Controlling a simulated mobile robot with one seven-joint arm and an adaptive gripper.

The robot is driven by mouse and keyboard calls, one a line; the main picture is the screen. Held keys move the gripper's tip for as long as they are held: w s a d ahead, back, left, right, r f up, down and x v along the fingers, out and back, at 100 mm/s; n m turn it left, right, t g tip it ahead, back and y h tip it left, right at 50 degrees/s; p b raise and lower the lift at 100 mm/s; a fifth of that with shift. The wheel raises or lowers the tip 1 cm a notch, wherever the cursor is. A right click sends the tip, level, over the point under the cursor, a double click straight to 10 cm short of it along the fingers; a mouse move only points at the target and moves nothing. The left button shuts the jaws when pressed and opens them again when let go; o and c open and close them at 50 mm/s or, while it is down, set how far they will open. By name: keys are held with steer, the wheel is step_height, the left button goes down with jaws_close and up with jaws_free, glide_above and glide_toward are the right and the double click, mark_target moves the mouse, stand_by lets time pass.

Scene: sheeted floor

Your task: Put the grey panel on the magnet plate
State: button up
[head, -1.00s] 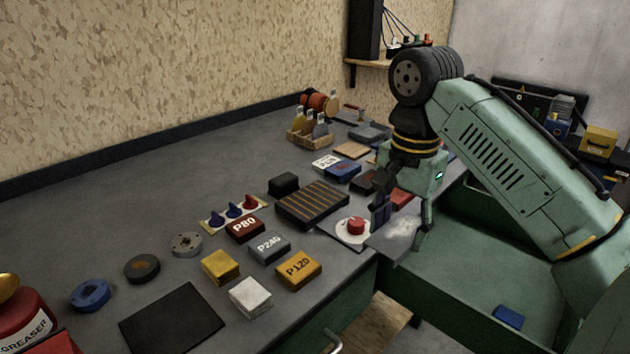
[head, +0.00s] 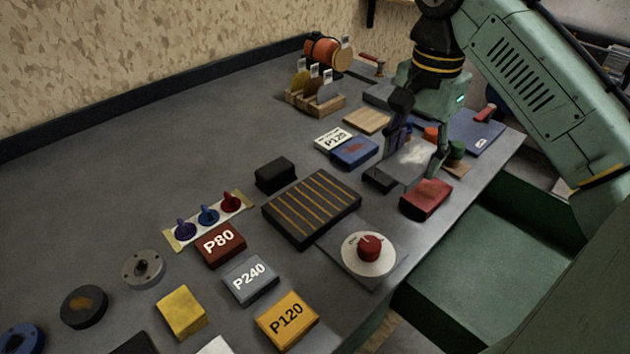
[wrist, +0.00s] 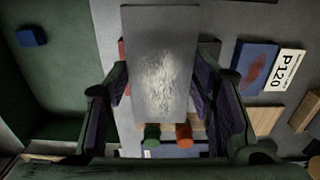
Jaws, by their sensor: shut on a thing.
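The grey panel (head: 416,154), a flat sheet with a pale scuffed patch, is held between the fingers of my gripper (head: 416,166). In the wrist view the panel (wrist: 160,65) lies between both fingers and extends away from them. It is over the right part of the bench, near a red block and a dark block, and looks roughly level; its exact height is unclear. The black plate with yellow-brown stripes, which appears to be the magnet plate (head: 312,207), lies left of my gripper on the bench. Its top is bare.
A white disc with a red knob (head: 369,250) sits between the striped plate and the front edge. A black block (head: 275,175) stands behind the plate; P80 (head: 220,244) and P240 (head: 250,280) blocks lie left. A red block (head: 427,199) is near my gripper.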

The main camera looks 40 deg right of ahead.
steer(key=shift+w+a, duration=0.25)
steer(key=p, duration=0.3)
glide_above(312, 201)
steer(key=shift+s+d+f, duration=0.15)
steer(key=shift+f, duration=2.3)
steer(key=shift+f, duration=0.15)
steer(key=o, duration=1.4)
steer(key=shift+c, duration=0.2)
